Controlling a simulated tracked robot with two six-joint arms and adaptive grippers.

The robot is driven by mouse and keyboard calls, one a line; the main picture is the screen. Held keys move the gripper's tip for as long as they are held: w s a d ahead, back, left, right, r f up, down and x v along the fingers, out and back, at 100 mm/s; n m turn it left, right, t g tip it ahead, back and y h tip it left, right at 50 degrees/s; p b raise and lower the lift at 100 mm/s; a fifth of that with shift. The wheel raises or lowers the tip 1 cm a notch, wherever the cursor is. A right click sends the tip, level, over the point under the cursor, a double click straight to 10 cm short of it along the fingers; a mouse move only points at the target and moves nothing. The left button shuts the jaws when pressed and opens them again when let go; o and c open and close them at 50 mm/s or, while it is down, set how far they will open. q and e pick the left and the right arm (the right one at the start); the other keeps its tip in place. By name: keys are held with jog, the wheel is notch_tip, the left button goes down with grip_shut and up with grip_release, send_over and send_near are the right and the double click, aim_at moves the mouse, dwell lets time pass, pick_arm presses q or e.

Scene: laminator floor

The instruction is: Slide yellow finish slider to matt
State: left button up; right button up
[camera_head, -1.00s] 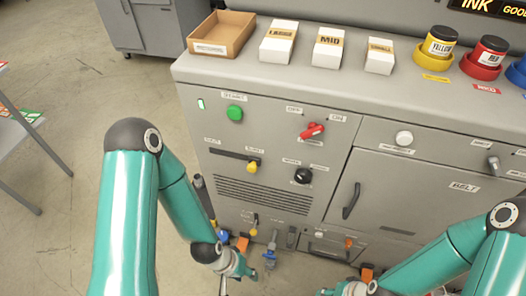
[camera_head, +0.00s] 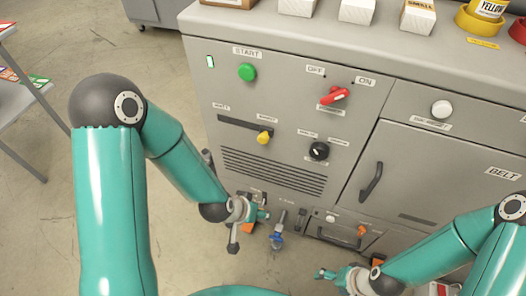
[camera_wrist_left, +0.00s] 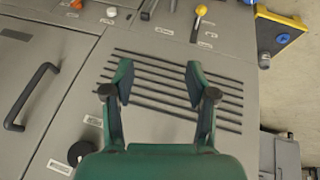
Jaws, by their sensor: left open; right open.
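The yellow finish slider (camera_head: 264,136) sits at the right end of its dark horizontal slot (camera_head: 236,125) on the grey machine front. A small label stands above each end of the slot; the left one seems to read matt. My left gripper (camera_wrist_left: 159,84) is open and empty in the left wrist view, in front of the vent slats. In the head view it is below the slider and apart from it, partly hidden by its own wrist. The slider does not show in the wrist view. My right gripper (camera_head: 327,276) is open and low, near the machine's base.
Nearby controls are the green start button (camera_head: 247,72), the red off/on switch (camera_head: 334,95) and the black knob (camera_head: 319,151). Vent slats (camera_head: 272,170) lie below the slider. A door handle (camera_head: 371,182) projects at right. A lower yellow-topped lever (camera_wrist_left: 201,11) shows in the wrist view.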

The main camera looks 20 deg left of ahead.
pick_arm(q)
jog(key=w+r+m+t+b, duration=0.2)
jog(key=w+r+t+b, duration=0.5)
jog(key=b, duration=0.9)
jog(key=n+t+y+b, duration=0.15)
jog(key=t+b, duration=0.45)
jog(key=b, duration=0.8)
send_near(262, 141)
pick_arm(e)
notch_tip(262, 141, down, 33)
pick_arm(q)
jog(key=shift+m+y, duration=0.25)
jog(key=shift+y, duration=0.1)
jog(key=w+p, duration=0.1)
jog(key=p, duration=0.3)
jog(key=w+p, duration=0.2)
jog(key=p, duration=0.3)
jog(key=w+p, duration=0.2)
jog(key=p, duration=0.2)
jog(key=shift+d+r+p, duration=0.25)
jog(key=shift+r+p, duration=0.1)
jog(key=w, duration=0.4)
jog(key=shift+w+d+f, duration=0.15)
jog(key=shift+w+f, duration=0.2)
jog(key=shift+w, duration=0.55)
pick_arm(e)
notch_tip(262, 141, up, 14)
jog(key=shift+f, duration=0.25)
